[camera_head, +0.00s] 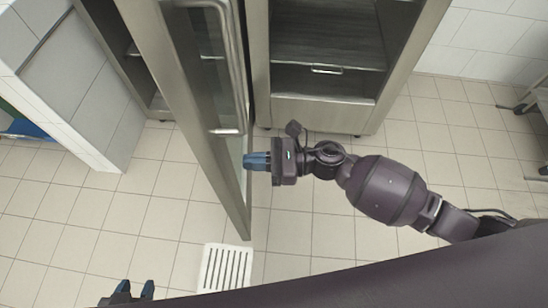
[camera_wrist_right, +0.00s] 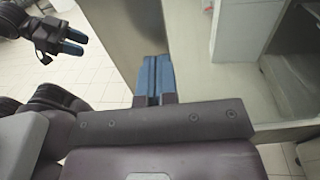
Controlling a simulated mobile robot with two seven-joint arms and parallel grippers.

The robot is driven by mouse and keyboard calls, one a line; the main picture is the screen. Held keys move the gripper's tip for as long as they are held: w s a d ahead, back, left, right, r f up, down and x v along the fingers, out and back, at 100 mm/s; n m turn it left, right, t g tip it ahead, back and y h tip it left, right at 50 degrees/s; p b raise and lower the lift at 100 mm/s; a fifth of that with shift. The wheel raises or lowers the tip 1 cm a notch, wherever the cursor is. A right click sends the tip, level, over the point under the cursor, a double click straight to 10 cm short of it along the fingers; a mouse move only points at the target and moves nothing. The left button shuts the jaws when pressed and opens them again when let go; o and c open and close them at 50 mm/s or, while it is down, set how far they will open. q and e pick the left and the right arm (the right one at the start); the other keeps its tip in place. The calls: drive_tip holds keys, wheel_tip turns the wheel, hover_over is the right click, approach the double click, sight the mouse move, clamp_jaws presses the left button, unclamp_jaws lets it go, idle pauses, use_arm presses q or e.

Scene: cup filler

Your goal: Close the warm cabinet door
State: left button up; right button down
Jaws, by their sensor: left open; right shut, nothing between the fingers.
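The warm cabinet door (camera_head: 215,165), a steel frame with a glass pane and a long bar handle (camera_head: 238,75), stands swung open toward me in the head view. The cabinet (camera_head: 122,65) behind it shows an open interior with shelves. My right gripper (camera_head: 257,161) is shut and empty, its blue fingertips at the right side of the door's lower part; I cannot tell whether they touch. In the right wrist view its fingers (camera_wrist_right: 152,80) lie together in front of the steel door frame (camera_wrist_right: 130,35). My left gripper (camera_head: 132,289) is open, low at the left, apart from the door; it also shows in the right wrist view (camera_wrist_right: 72,39).
A second steel cabinet (camera_head: 320,110) with a shelf and drawer stands right of the door. A grey-tiled wall block (camera_head: 85,100) is at the left. A white floor drain grate (camera_head: 225,268) lies below the door. The tiled floor left of the door is clear.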

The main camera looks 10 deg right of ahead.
drive_tip(key=shift+w+a, duration=0.15)
drive_tip(key=shift+a, duration=1)
